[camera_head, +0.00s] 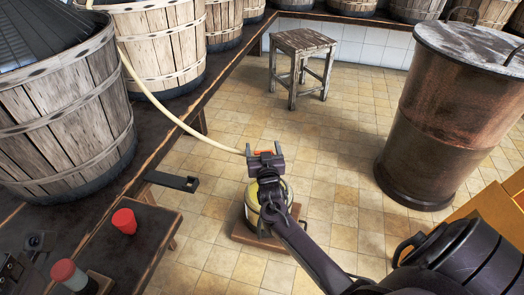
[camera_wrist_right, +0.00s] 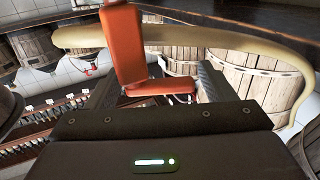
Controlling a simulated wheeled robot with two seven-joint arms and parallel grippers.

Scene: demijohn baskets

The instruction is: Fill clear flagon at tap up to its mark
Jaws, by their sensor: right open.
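My right gripper (camera_head: 265,158) is open, pointing away from me above the floor. An orange lever-shaped piece (camera_head: 264,152) lies at its fingers, and it also shows large between them in the right wrist view (camera_wrist_right: 130,50). A pale hose (camera_head: 185,125) runs from the barrels to this spot. In the right wrist view the hose (camera_wrist_right: 200,38) passes by the orange piece. A rounded vessel with a yellowish look (camera_head: 252,203), probably the flagon, stands below the gripper on a brown square base (camera_head: 246,240). My arm hides part of it, and I cannot make out a mark or level. My left gripper is not in view.
Slatted wooden barrels (camera_head: 60,120) stand on the dark bench at left. A small low table (camera_head: 150,245) holds a red cup (camera_head: 124,221); a black bracket (camera_head: 170,180) juts out nearby. A rusty drum (camera_head: 440,120) stands right and a stool (camera_head: 301,50) behind. The tiled floor between is clear.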

